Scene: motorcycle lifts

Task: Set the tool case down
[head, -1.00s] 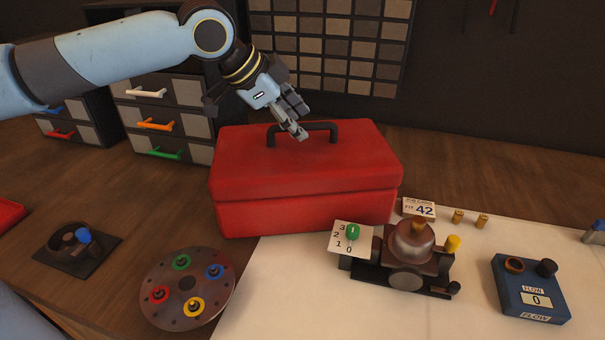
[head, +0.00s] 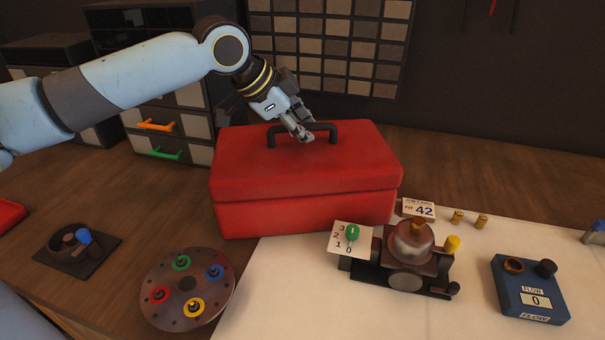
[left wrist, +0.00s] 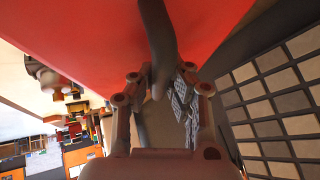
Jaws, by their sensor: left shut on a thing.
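The red tool case (head: 300,190) stands upright at the middle of the head view, its front right corner by the white mat (head: 275,290). I cannot tell whether its base fully touches the wooden top. Its black handle (head: 333,134) stands up on the lid. My left gripper (head: 303,133) comes down from the upper left and is shut on the handle. In the left wrist view the dark handle passes between the fingers, with the red lid (left wrist: 90,35) behind it. My right gripper is not in view.
A round plate with coloured knobs (head: 187,289) lies at the front left. A metal device (head: 408,259) stands close to the case's front right. A blue flow box (head: 530,290) is at the right. Drawer units (head: 165,135) stand behind left. Bare wood (head: 480,160) lies right of the case.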

